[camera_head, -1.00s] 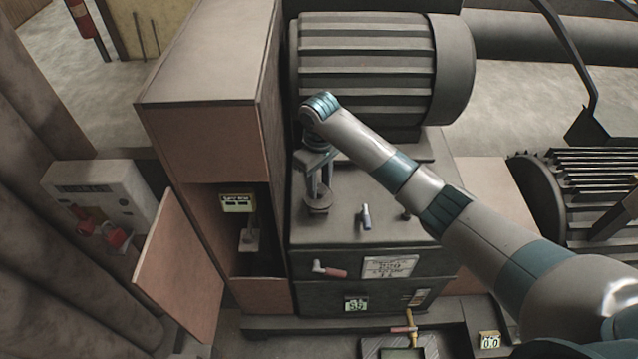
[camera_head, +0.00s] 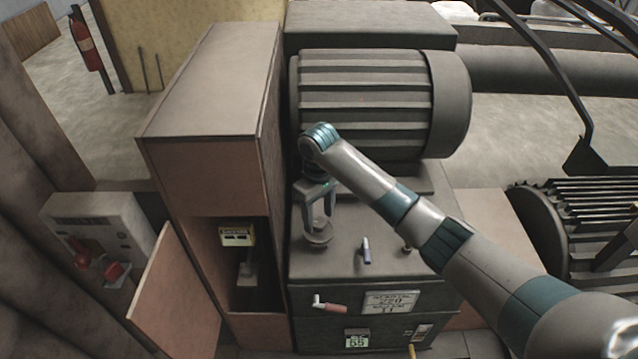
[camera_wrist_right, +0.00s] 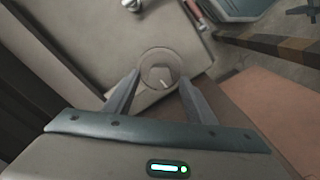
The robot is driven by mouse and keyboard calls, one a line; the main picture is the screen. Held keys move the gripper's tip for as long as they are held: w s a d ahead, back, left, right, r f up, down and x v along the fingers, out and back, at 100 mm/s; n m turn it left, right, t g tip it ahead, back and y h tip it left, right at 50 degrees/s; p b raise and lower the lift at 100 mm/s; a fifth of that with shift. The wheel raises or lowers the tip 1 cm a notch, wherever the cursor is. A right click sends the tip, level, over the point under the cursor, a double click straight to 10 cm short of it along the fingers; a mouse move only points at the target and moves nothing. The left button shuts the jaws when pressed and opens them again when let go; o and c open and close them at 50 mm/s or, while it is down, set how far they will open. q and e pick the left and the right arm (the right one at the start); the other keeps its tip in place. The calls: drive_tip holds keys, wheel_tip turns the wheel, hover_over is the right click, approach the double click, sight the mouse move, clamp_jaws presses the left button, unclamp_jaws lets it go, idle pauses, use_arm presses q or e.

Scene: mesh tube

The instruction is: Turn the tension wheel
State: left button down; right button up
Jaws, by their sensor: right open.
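The tension wheel appears to be the small grey round disc (camera_head: 317,237) with a raised middle, on top of the dark machine box, near its left edge. In the right wrist view the wheel (camera_wrist_right: 147,60) sits between and just beyond the fingertips. My right gripper (camera_head: 316,209) points down over the wheel with its fingers spread. In the right wrist view the right gripper (camera_wrist_right: 159,80) is open and empty, one finger to each side of the wheel. Whether the fingers touch the wheel's rim cannot be told. My left gripper is not in view.
A tall cabinet (camera_head: 205,90) with an open door (camera_head: 178,290) stands left of the wheel. A ribbed motor (camera_head: 365,100) lies behind. A small upright lever (camera_head: 366,250) and a red-handled crank (camera_head: 330,307) are on the machine. A ribbed drum (camera_head: 590,210) stands right.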

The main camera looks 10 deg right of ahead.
sight(319, 221)
wheel_tip(319, 221, up, 5)
drive_tip(key=shift+w+r+b, duration=0.1)
drive_tip(key=shift+r+b, duration=0.1)
drive_tip(key=shift+b, duration=0.7)
wheel_tip(319, 221, up, 11)
